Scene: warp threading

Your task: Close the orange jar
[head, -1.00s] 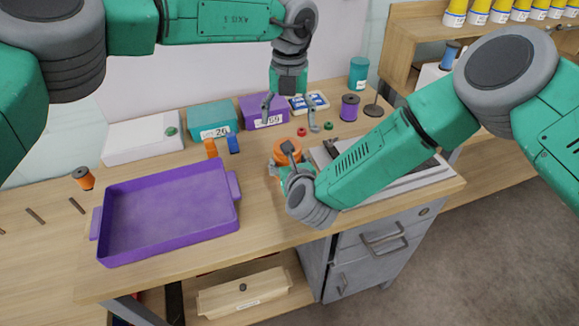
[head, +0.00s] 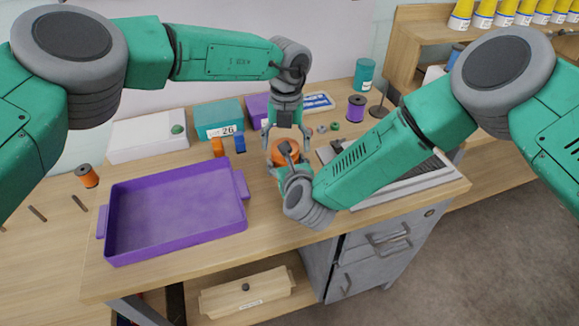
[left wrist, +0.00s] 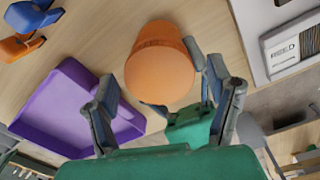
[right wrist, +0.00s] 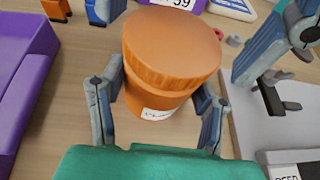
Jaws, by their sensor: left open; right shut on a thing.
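The orange jar (head: 284,152) stands upright on the table with its wide ribbed lid (right wrist: 172,42) sitting on top of the body (right wrist: 150,90). I cannot tell how tight the lid is. A white label (right wrist: 157,113) shows on its side. My right gripper (right wrist: 158,105) is shut on the jar body, a finger on each side. My left gripper (head: 286,147) is open and points down over the jar, its fingers apart on either side of the lid. In the left wrist view the lid top (left wrist: 163,78) lies between the left fingers, with a gap at the left one.
A purple tray (head: 108,215) fills the table's left part. Teal (head: 220,116) and purple bins stand behind, with orange and blue clips (head: 239,143) in front. A grey-white device (head: 410,180) lies to the right, under my right arm. Spools (head: 356,106) stand at the back right.

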